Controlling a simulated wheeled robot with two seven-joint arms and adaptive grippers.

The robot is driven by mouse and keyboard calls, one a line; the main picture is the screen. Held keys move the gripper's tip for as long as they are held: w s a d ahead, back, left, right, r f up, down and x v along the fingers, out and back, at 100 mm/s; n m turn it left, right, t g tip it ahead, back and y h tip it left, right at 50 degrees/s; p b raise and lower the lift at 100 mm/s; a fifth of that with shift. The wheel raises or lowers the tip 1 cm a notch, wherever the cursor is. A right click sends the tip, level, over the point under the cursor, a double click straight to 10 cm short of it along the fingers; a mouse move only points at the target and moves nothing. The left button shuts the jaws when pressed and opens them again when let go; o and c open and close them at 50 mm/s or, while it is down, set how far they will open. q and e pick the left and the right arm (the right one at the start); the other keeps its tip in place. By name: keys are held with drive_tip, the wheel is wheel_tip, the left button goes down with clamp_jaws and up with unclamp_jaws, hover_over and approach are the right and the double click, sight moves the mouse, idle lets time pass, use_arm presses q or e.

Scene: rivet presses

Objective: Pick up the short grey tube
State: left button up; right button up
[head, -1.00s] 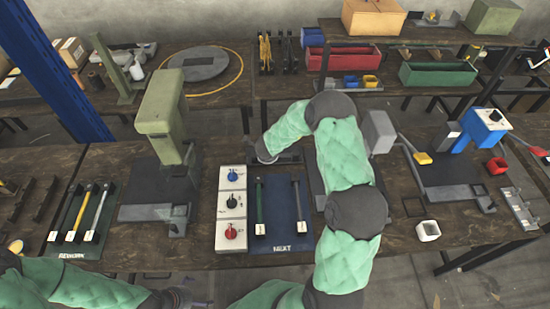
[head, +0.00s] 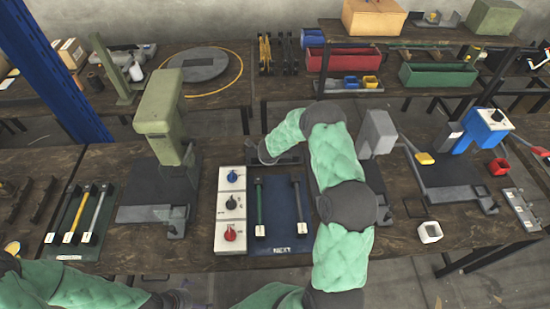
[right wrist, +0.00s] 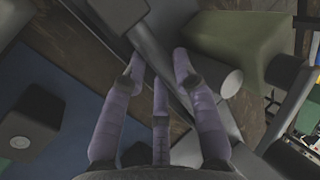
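A grey tube (head: 299,205) lies beside a green tube (head: 259,208) on the blue NEXT mat (head: 280,225). Another grey tube (head: 97,212) lies with a yellow and a black tube on the green REWORK mat (head: 107,228). I cannot tell which grey tube is the short one. My right gripper is just beyond the far edge of the NEXT mat, mostly hidden by its wrist in the head view. In the right wrist view its fingers (right wrist: 157,65) are spread, with a dark grey bar (right wrist: 190,115) beyond them. My left gripper (head: 182,298) is at the bottom edge, its fingers unclear.
A panel of knobs (head: 231,210) stands left of the NEXT mat. A green press (head: 160,105) is left of it, and a grey press (head: 379,135) and a blue press (head: 486,128) are to the right. A white block (head: 429,232) lies near the front edge.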

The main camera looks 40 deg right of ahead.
clamp_jaws()
drive_tip(key=shift+r, duration=0.15)
